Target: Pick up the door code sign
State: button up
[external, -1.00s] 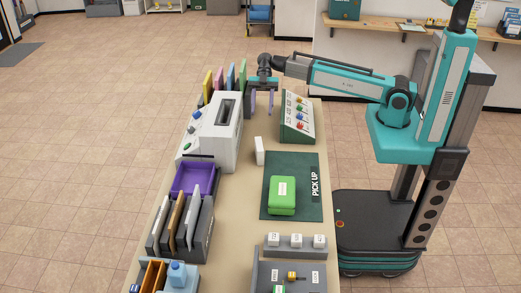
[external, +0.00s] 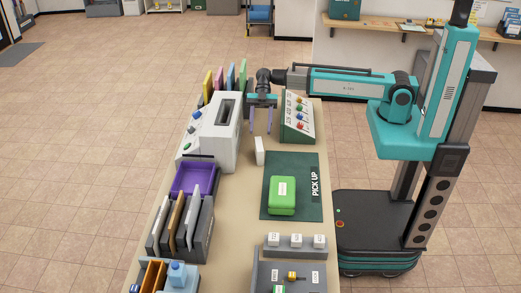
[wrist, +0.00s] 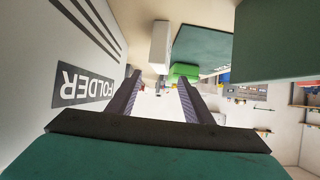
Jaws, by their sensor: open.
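A small white upright block (external: 259,151) stands on the tabletop beside the green mat; no writing on it is legible, so I cannot confirm that it is the door code sign. It also shows in the wrist view (wrist: 160,45), at the top centre beyond the fingers. My gripper (external: 260,132) is open and empty, its two fingers apart, just behind the block and between the white machine and the button console. In the wrist view my gripper (wrist: 160,80) points toward the block, with a gap between them.
The white folder machine (external: 212,138) stands close on the left and the green button console (external: 298,117) close on the right. A green box (external: 282,195) sits on the green mat (external: 300,168). A purple tray (external: 194,179) is at the left edge.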

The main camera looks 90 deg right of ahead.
aim_at(259, 143)
jog(key=shift+a, duration=0.1)
dwell(0.3)
jog(key=shift+p+x, duration=1.25)
jog(key=shift+x, duration=1.3)
grip_shut()
